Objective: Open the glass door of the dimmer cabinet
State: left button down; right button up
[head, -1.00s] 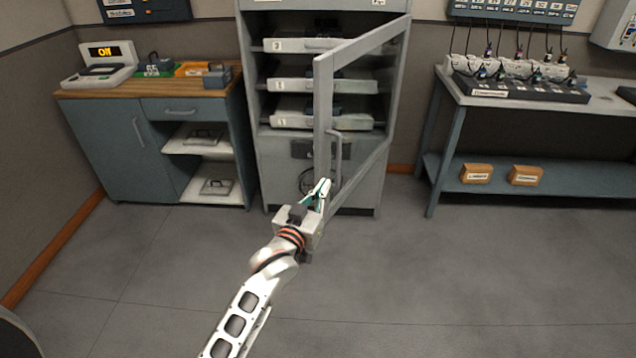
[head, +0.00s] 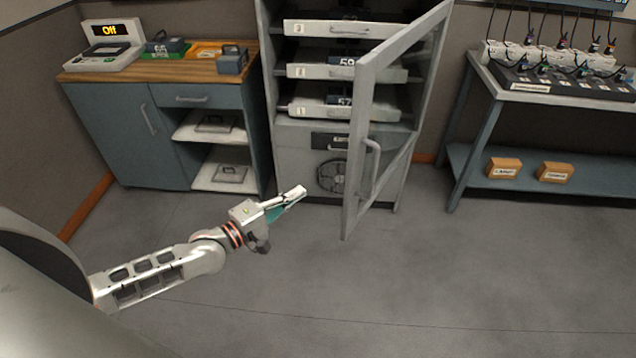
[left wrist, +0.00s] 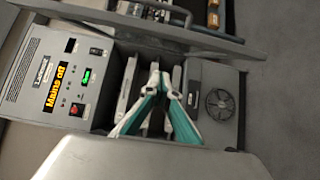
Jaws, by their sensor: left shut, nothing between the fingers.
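The dimmer cabinet (head: 300,162) stands at the back centre with its front open, showing several pale dimmer drawers. Its glass door (head: 358,150) is hinged on the right and swung well out toward me. The curved door handle (head: 371,168) is on the door's lower part. My left gripper (head: 300,192) is shut and empty, to the left of the door and apart from the handle. In the left wrist view, the closed fingers (left wrist: 157,75) show in front of the cabinet, with the door (left wrist: 140,28) across the top. My right gripper is not in view.
A blue side cabinet (head: 115,135) with a wooden top stands at left, carrying a console reading "Off" (head: 104,45). A workbench (head: 480,112) with cables and two small boxes stands at right. The grey floor in front is clear.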

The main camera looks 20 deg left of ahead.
pick_arm(q)
jog(key=w+d, duration=0.7)
jog(key=d, duration=0.1)
jog(key=shift+w+p, duration=0.25)
jog(key=shift+p, duration=0.05)
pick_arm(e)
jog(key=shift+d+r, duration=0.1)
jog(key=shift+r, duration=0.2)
pick_arm(q)
jog(key=shift+d, duration=0.15)
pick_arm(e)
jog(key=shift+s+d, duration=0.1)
